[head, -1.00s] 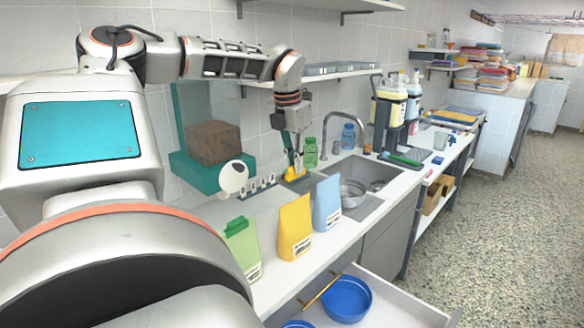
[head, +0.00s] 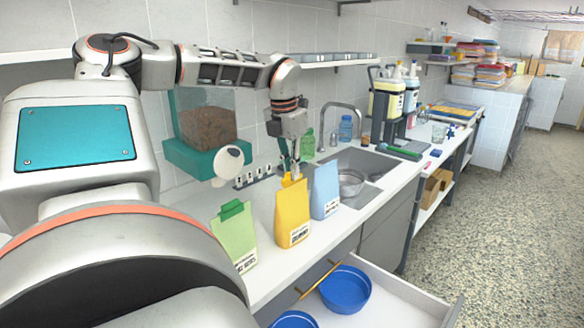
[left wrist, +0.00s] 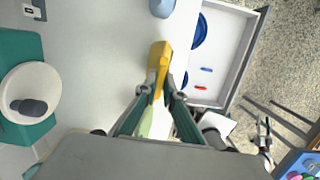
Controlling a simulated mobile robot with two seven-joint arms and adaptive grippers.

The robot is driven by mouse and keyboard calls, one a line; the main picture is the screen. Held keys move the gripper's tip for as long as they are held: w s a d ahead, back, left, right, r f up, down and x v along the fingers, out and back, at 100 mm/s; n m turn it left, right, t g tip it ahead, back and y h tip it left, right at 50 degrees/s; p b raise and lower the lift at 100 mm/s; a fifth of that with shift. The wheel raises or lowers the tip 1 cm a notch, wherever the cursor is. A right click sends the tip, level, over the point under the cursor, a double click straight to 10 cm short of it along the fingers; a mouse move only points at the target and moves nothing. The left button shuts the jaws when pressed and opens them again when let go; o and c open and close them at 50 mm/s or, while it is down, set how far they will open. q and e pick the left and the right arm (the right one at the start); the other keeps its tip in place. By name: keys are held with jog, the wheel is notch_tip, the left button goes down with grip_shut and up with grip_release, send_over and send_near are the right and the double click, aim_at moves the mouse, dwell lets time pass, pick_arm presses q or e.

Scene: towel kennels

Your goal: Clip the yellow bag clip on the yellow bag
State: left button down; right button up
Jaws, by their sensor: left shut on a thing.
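The yellow bag (head: 293,216) stands upright on the counter between the green bag (head: 234,236) and the blue bag (head: 326,191). My left gripper (head: 288,170) is at the top of the yellow bag, pointing down. It is shut on the yellow bag clip (head: 291,179), which is at or just above the bag's top edge. Yellow on yellow, I cannot tell whether the clip touches or grips the bag. In the left wrist view a yellow shape (left wrist: 157,62) runs up from between the fingertips (left wrist: 161,95); clip and bag merge there.
The sink (head: 368,165) is to the right. An open drawer (head: 395,302) with blue bowls (head: 345,289) juts out below the counter front.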

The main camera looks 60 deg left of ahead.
dwell(0.8)
pick_arm(q)
jog(key=shift+f, duration=0.1)
dwell(0.5)
jog(key=shift+f, duration=0.2)
dwell(0.7)
jog(key=shift+f+b, duration=0.45)
jog(key=shift+f, duration=0.25)
dwell(1.4)
jog(key=c, duration=1.6)
grip_release()
jog(key=shift+r+p, duration=1.85)
jog(key=shift+r, duration=0.65)
